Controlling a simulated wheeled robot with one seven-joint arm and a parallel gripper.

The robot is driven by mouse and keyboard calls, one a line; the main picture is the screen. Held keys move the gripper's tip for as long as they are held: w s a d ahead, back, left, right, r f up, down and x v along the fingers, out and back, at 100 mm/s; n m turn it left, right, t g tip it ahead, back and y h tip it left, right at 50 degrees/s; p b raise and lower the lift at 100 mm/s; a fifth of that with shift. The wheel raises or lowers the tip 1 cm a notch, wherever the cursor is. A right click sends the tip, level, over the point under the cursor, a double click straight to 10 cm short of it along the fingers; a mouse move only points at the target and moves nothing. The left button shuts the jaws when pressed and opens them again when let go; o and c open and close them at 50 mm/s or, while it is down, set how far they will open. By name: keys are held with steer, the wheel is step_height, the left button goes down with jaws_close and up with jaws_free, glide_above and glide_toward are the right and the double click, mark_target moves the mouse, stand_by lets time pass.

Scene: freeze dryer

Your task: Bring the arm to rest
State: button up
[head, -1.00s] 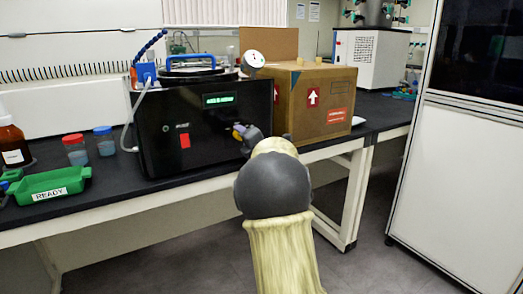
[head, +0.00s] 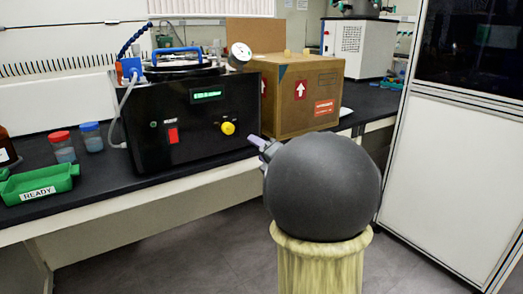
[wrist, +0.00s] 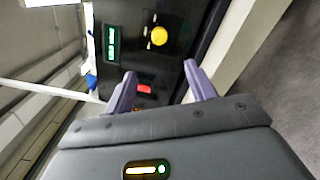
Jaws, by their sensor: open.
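My gripper (head: 262,146) shows in the head view in front of the black freeze dryer (head: 160,135), to the right of its yellow knob (head: 227,128). The rounded dark part of my arm hides some of it. In the wrist view, my gripper (wrist: 158,88) has its two purple fingers spread apart with nothing between them. The freeze dryer front (wrist: 136,62) lies beyond the fingers, apart from them, with the yellow knob (wrist: 158,36), the red switch (wrist: 145,89) and the green display (wrist: 112,43) in sight.
A cardboard box (head: 295,97) stands right of the dryer on the black bench (head: 105,185). A green tray (head: 62,178) marked READY and capped jars (head: 62,146) stand at the left. A tall white cabinet (head: 445,170) is at the right. Floor shows before the bench.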

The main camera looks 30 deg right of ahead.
steer(key=shift+s, duration=0.1)
stand_by(0.5)
steer(key=s+a+f+m+g+h+p, duration=0.3)
steer(key=a+f+m+g, duration=0.5)
steer(key=f+m, duration=0.6)
steer(key=s+a+f+m+g+y, duration=0.1)
steer(key=s+a+f+m+g, duration=0.35)
steer(key=s+a, duration=0.3)
steer(key=s+a+f+m+g+y, duration=0.1)
steer(key=s+a+f+m+g, duration=0.35)
steer(key=s, duration=0.45)
step_height(320, 180, up, 39)
steer(key=a+t+p, duration=0.1)
steer(key=p, duration=3.7)
steer(key=shift+s+a+f+m+t, duration=0.2)
steer(key=shift+m+t, duration=0.1)
steer(key=shift+m, duration=0.1)
